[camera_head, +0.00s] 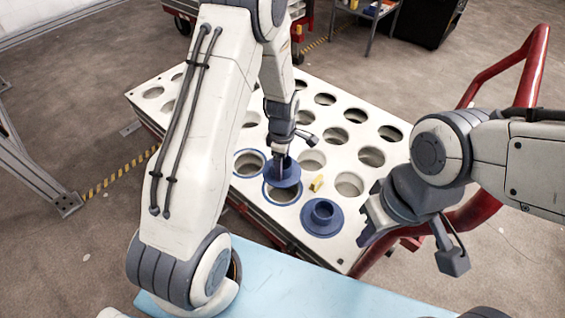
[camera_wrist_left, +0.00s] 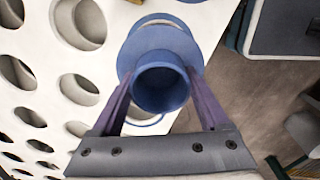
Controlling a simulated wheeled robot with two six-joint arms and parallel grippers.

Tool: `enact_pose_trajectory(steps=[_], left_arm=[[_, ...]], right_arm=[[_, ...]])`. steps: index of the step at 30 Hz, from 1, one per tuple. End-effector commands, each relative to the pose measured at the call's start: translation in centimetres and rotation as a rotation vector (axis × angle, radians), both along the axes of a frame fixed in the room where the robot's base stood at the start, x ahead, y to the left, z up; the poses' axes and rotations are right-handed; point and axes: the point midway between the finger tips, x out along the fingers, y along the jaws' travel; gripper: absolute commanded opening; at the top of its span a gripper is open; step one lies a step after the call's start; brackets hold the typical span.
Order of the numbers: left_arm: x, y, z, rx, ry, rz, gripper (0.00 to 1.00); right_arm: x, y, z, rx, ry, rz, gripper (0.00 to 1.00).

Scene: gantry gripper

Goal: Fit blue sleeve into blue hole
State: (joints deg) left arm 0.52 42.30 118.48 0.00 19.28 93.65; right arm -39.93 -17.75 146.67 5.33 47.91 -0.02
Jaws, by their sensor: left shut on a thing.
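My left gripper (camera_head: 283,158) is shut on a blue flanged sleeve (camera_head: 287,178), holding it by its upright tube. In the left wrist view the sleeve (camera_wrist_left: 152,52) sits between the two fingers (camera_wrist_left: 160,92). In the head view it overlaps the back of a blue-rimmed hole (camera_head: 282,194) in the white panel; I cannot tell its height above it. A second blue-rimmed hole (camera_head: 249,164) is open to the left. Another blue sleeve (camera_head: 323,218) stands on the panel at the front right, its seat hidden. My right gripper (camera_head: 412,238) is open and empty.
The white panel (camera_head: 321,158) has several plain round holes. A small yellow piece (camera_head: 316,184) lies between the holes. A red tubular rail (camera_head: 505,72) runs along the right. A light blue surface (camera_head: 275,285) lies in front.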

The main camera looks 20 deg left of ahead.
Motion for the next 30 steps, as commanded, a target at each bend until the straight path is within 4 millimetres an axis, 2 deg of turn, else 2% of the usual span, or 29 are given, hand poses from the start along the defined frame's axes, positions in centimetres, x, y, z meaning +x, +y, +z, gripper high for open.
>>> enact_pose_trajectory(steps=[14, 30], left_arm=[[0.0, -0.2, 0.2, 0.000, 0.000, -0.001, 0.08], [0.0, -0.1, -4.9, 0.000, -0.001, -0.001, 0.08]], right_arm=[[0.0, 0.0, 0.7, 0.000, 0.000, 0.000, 0.00], [0.0, 0.0, -2.7, 0.000, 0.000, 0.000, 0.00]])
